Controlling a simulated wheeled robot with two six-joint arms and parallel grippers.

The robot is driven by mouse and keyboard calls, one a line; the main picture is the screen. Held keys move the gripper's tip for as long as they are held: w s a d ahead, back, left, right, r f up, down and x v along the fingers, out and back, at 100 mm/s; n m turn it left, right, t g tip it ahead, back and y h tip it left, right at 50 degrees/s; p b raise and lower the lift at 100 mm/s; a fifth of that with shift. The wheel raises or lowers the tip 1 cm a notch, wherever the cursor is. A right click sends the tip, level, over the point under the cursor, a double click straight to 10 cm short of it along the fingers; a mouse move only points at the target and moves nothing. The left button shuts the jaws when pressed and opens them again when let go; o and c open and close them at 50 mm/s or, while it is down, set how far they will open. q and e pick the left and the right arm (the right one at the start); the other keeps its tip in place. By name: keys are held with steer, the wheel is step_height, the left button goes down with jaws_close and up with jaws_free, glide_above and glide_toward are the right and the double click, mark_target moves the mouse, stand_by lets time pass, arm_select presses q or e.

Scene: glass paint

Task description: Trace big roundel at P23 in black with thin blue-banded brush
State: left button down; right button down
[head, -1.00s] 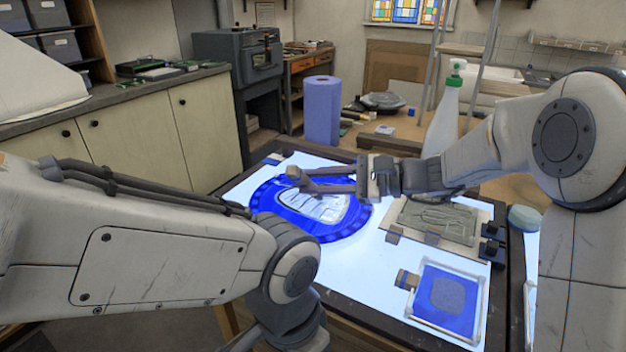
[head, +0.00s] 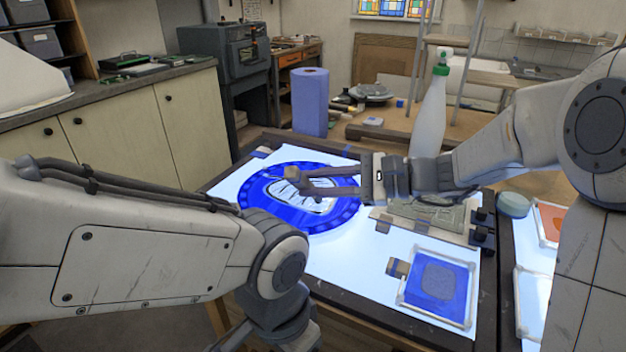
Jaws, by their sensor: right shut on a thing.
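The big roundel (head: 340,219) is a round blue glass with a pale centre that carries dark lines, lying on the lit white table. My right gripper (head: 293,180) reaches in from the right over the roundel's pale centre. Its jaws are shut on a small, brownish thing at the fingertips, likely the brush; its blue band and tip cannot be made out. The gripper hides part of the roundel's centre, and my left arm covers its near left edge. My left gripper is out of view below the left arm's wrist.
A blue square panel in a pale frame (head: 409,300) lies at the front right of the light table (head: 345,264). A grey-green relief plate (head: 428,212) lies beneath my right arm. A spray bottle (head: 430,115) and a blue paper roll (head: 310,103) stand behind.

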steer(key=shift+s+d, duration=0.2)
steer(key=shift+s, duration=0.1)
step_height(320, 180, up, 5)
steer(key=p, duration=0.3)
steer(key=shift+p, duration=0.4)
stand_by(0.5)
